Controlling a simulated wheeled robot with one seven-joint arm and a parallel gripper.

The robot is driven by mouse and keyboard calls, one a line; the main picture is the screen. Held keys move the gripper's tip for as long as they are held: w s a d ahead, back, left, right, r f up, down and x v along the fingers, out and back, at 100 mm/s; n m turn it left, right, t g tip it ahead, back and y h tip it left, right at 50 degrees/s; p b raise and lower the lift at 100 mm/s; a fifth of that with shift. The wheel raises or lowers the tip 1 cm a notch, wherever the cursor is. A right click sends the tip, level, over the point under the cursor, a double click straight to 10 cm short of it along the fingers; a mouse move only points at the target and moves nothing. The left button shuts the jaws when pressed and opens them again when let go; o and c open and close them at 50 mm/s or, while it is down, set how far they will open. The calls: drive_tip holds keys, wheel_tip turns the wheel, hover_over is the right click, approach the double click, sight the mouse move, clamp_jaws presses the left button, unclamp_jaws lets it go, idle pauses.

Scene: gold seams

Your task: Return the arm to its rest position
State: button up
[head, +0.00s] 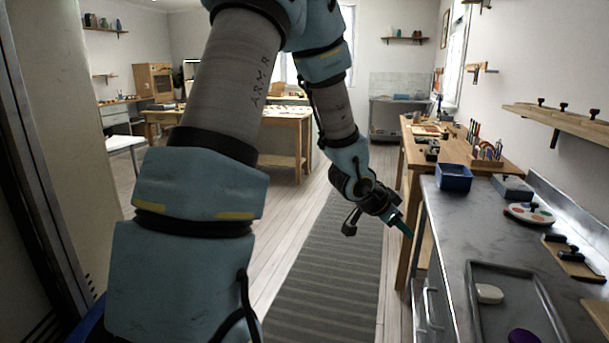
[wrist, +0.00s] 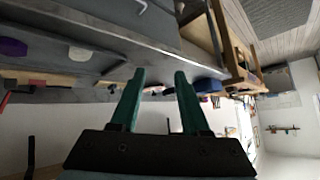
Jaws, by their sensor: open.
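My arm stretches across the middle of the head view, bent at the elbow. My gripper (head: 407,230) hangs over the floor beside the left edge of the metal counter (head: 450,230), apart from it. In the wrist view my gripper (wrist: 160,78) shows two green fingers spread apart with nothing between them. The wrist picture is turned over, with the counter along its top.
A grey tray (head: 545,310) on the counter holds a white piece (head: 489,293) and a purple item (head: 524,336). A blue bin (head: 453,177) stands at the counter's far end. A wooden workbench (head: 485,165) lies beyond. A striped rug (head: 325,270) covers clear floor.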

drive_tip(key=w+a+n+y, duration=0.1)
drive_tip(key=a+n+y, duration=0.3)
drive_tip(key=a, duration=0.9)
drive_tip(key=s+a+n+g+y, duration=0.1)
drive_tip(key=s+a+n+y, duration=0.1)
drive_tip(key=s+a+n, duration=0.2)
drive_tip(key=s+a+n+g+y+b, duration=0.1)
drive_tip(key=s+a+n, duration=0.4)
drive_tip(key=a, duration=0.8)
drive_tip(key=s+g, duration=0.1)
drive_tip(key=s, duration=0.2)
drive_tip(key=shift+s+f+y, duration=0.2)
drive_tip(key=shift+y, duration=0.2)
